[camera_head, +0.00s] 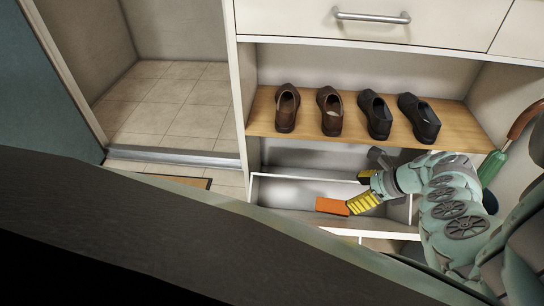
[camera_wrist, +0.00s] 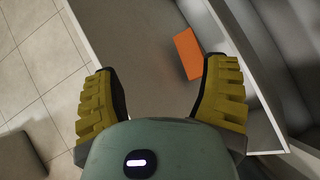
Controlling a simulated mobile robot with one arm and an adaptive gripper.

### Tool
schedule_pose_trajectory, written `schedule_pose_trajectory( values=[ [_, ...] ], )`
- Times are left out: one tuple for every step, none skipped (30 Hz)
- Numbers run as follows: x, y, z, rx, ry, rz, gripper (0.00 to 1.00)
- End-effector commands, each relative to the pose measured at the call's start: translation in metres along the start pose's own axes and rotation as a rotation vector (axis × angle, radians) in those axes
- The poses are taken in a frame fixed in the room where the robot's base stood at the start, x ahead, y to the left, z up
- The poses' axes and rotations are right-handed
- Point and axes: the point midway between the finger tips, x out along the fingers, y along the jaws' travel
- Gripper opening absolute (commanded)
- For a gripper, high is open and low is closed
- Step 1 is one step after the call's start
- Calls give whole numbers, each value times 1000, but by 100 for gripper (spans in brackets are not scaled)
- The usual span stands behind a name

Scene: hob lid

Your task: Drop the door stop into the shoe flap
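The orange door stop (camera_head: 331,206) is a small flat-looking block inside the open shoe flap (camera_head: 285,191), a pale trough below the shoe shelf. In the wrist view the door stop (camera_wrist: 187,53) lies at an angle near the tip of the right yellow finger; I cannot tell whether they touch. My gripper (camera_head: 357,191) reaches into the flap from the right, its two yellow fingers spread apart. In the wrist view my gripper (camera_wrist: 162,68) has nothing between its fingers. In the head view the lower finger partly covers the door stop's right end.
Brown shoes (camera_head: 287,106) and dark shoes (camera_head: 420,117) stand on the wooden shelf (camera_head: 455,124) above the flap. A closed drawer with a metal handle (camera_head: 372,17) is above. A green-and-brown object (camera_head: 492,166) stands at the right. Tiled floor (camera_head: 170,110) lies left.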

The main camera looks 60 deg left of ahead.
Motion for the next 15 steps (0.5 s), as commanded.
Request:
schedule_pose_trajectory(
  values=[
    [0, 0, 0, -1, 0, 0, 80],
    [0, 0, 0, -1, 0, 0, 83],
    [0, 0, 0, -1, 0, 0, 83],
    [0, 0, 0, 0, 0, 0, 83],
    [0, 0, 0, 0, 0, 0, 83],
    [0, 0, 0, 0, 0, 0, 83],
    [0, 0, 0, 0, 0, 0, 83],
    [0, 0, 0, 0, 1, 0, 83],
    [0, 0, 0, 1, 1, 0, 83],
    [0, 0, 0, 0, 1, 0, 83],
    [-1, 0, 0, 0, 1, 0, 83],
    [-2, 0, 0, 0, 1, 0, 83],
    [-2, 0, 0, 0, 1, 0, 83],
    [-4, 0, 0, -1, 0, 0, 83],
    [-6, -1, 0, -1, 1, -1, 83]
  ],
)
